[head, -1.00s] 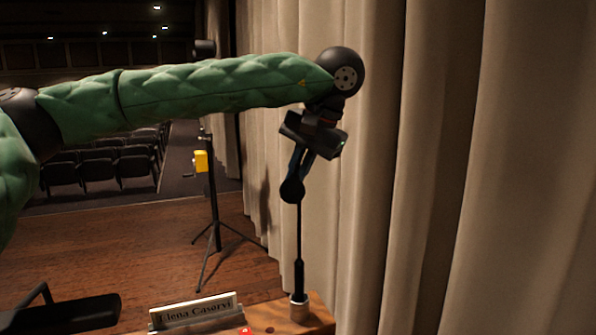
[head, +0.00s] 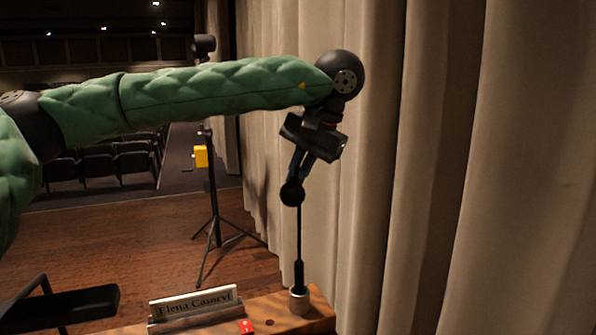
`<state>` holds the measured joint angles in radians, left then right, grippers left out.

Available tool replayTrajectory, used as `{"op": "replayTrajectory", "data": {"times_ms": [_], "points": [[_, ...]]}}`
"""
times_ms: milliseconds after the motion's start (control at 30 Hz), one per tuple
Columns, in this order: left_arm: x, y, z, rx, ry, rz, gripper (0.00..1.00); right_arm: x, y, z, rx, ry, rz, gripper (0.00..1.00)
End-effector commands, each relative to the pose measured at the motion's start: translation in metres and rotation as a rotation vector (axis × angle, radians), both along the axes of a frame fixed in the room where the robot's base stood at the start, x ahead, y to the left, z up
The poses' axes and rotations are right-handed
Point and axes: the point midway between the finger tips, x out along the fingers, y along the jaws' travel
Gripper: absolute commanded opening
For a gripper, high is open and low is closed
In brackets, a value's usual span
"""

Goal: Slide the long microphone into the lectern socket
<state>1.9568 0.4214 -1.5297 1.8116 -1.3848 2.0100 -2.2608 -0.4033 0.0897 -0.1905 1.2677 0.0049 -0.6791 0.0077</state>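The long microphone (head: 299,235) stands nearly upright, with a round black head (head: 291,192), a thin stem and a thicker black lower end. Its lower end meets the pale metal lectern socket (head: 299,301) near the right end of the wooden lectern top (head: 318,318). I cannot tell how deep it sits in the socket. My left gripper (head: 295,180) reaches down from above, with its fingers on the microphone's head. It looks shut on it, though the fingertips are partly hidden by the head. My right gripper is out of view.
A nameplate (head: 193,303) and a red object (head: 247,327) sit left of the socket. Beige curtains (head: 430,200) hang close behind and right. A tripod stand (head: 214,200) with a yellow box stands on the stage floor. A dark object (head: 70,305) is at lower left.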

Motion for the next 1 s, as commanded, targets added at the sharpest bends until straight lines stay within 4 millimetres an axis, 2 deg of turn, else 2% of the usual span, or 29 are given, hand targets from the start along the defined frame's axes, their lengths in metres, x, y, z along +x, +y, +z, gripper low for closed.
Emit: {"op": "replayTrajectory", "data": {"times_ms": [1000], "points": [[0.000, 0.000, -0.013, -0.001, 0.000, 0.000, 0.00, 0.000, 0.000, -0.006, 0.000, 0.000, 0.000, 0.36]]}}
